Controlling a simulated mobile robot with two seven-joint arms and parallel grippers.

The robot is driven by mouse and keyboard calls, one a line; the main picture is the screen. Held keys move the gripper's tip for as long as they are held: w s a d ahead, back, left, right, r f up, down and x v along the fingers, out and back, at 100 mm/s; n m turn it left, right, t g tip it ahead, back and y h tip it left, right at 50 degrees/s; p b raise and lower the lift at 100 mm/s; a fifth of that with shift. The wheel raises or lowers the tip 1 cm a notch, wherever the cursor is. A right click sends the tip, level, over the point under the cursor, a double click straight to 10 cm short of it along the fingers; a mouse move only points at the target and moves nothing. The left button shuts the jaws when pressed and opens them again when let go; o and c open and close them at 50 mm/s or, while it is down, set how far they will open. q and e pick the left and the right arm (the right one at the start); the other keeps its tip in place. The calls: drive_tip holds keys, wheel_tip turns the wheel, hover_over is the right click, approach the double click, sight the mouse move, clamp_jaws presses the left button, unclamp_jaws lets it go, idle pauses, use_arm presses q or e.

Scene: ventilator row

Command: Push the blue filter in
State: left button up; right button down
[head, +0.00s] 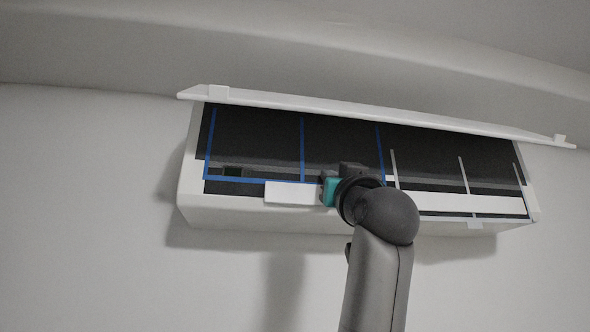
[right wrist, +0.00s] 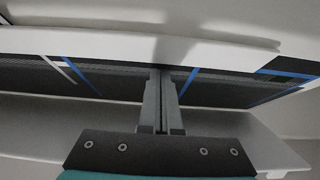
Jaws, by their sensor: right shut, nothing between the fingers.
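The blue filter (head: 302,150), dark mesh with blue bars, fills the left half of the long white wall unit in the head view. Its blue bars also show in the right wrist view (right wrist: 188,82). My right gripper (right wrist: 160,75) is shut and empty. In the right wrist view its fingertips overlap the dark mesh between two blue bars; I cannot tell whether they touch. In the head view the right gripper (head: 326,184) is at the filter's lower edge, right of the middle bar, partly hidden by my wrist. My left gripper is not in view.
The unit's white flap (head: 370,113) stands open above the filters. A white-barred filter (head: 464,175) fills the right half. A white plate (head: 293,193) is at the lower edge, left of my gripper. The wall (head: 90,220) left of the unit is clear.

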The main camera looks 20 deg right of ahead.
drive_tip(key=shift+w+r+p, duration=0.2)
drive_tip(key=shift+r+p, duration=1.1)
drive_tip(key=shift+r, duration=0.1)
drive_tip(key=shift+s+f+b, duration=0.15)
drive_tip(key=shift+s+b, duration=0.2)
drive_tip(key=shift+b, duration=0.1)
drive_tip(key=shift+s+a, duration=0.15)
drive_tip(key=shift+s, duration=0.15)
wheel_tip(320, 180, down, 4)
drive_tip(key=b, duration=0.3)
drive_tip(key=shift+r, duration=0.2)
drive_tip(key=shift+w, duration=0.5)
idle(0.6)
drive_tip(key=shift+r+p, duration=0.65)
drive_tip(key=shift+r, duration=0.15)
drive_tip(key=shift+s+f, duration=0.1)
idle(0.3)
